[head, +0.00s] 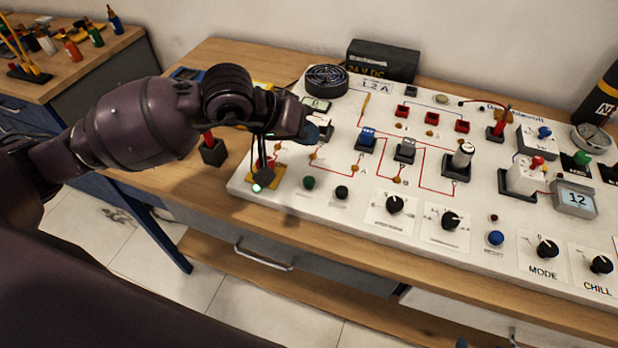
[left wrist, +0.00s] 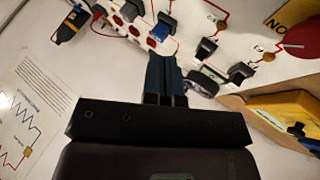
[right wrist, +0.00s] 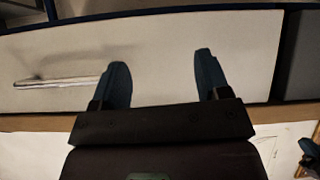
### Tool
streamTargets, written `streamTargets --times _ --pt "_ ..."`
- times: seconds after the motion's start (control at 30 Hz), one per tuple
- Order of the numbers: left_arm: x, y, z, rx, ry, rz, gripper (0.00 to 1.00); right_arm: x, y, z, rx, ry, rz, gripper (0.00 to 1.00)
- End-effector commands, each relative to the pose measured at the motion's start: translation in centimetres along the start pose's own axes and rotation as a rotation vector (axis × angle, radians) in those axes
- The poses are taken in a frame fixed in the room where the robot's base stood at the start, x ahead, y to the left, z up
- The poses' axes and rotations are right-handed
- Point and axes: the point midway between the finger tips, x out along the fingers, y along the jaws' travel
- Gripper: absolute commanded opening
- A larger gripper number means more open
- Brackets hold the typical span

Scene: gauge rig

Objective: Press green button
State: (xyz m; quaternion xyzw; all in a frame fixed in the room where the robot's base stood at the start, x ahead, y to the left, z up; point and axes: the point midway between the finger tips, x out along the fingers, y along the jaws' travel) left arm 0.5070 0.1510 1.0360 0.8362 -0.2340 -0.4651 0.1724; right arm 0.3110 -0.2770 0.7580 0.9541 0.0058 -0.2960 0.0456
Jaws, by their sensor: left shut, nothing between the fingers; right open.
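The green button (head: 309,182) is a small round cap near the front left of the white panel (head: 290,215), beside a black button (head: 341,192). My left gripper (head: 312,131) is shut and empty over the panel's left part, behind the green button in the head view. Its closed fingers (left wrist: 165,75) show in the left wrist view, where I cannot make out the green button.
A red knob (head: 265,163) on a yellow base stands left of the green button, partly hidden by a dark shape. Switches and black dials (head: 395,203) crowd the panel to the right. A drawer handle (right wrist: 57,82) shows in the right wrist view.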

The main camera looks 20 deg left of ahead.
Motion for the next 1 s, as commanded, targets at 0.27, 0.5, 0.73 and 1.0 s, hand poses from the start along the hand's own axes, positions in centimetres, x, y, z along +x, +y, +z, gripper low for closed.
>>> streamTargets --times 0.27,0.5,0.73,1.0 --pt "1.8 -1.2 1.3 -0.004 -0.003 0.002 0.00 0.7 -0.1 0.3 -0.002 0.002 -0.003 0.69" --pt "3.8 -2.8 2.8 -0.005 -0.004 0.001 0.00 1.3 -0.3 0.8 -0.003 0.000 -0.006 0.69" --pt "5.7 -4.1 4.2 -0.003 -0.004 0.001 0.00 1.9 -0.5 2.1 -0.004 -0.018 -0.009 0.69" --pt "5.9 -4.3 4.3 0.000 0.000 0.001 0.00 2.1 -0.6 1.2 -0.007 0.002 -0.011 0.69"
